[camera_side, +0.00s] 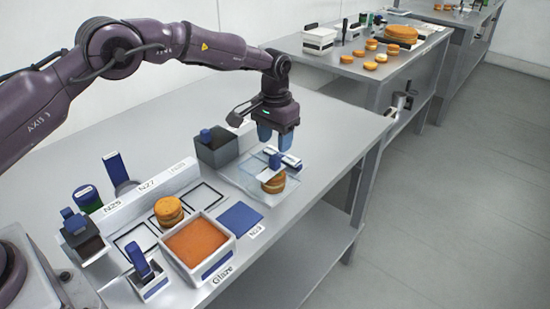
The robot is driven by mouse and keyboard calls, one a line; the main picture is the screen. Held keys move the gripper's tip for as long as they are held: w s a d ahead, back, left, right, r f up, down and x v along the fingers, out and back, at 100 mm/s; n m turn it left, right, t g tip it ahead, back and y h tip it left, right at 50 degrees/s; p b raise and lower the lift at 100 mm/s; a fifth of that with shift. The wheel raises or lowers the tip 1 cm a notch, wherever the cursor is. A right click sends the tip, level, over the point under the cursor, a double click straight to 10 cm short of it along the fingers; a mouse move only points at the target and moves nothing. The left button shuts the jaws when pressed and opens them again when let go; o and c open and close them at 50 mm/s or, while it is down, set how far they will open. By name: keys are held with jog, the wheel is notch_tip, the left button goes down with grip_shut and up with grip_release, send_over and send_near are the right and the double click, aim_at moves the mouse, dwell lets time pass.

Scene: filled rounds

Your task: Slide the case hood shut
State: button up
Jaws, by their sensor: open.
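A clear case (238,172) stands at the right part of the near table, with a stacked filled round (272,182) in it. Its clear hood is hard to make out, so I cannot tell how far it is open. A blue and white handle-like piece (274,161) stands upright over the round, and a white bar with dark marks (291,160) lies just right of it. My gripper (275,143) points down with its two blue fingers apart and empty. It is just above and behind the handle-like piece, and I cannot tell if they touch.
A dark grey box (217,150) with a blue-topped tool stands left of the case. A white Glaze tray (231,252), a blue mat (240,218), a filled round (169,211) and a labelled rack (150,196) lie nearer. The table's right end is clear.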

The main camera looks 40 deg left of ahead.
aim_at(275, 157)
notch_tip(275, 157, down, 6)
jog(key=shift+r, duration=0.1)
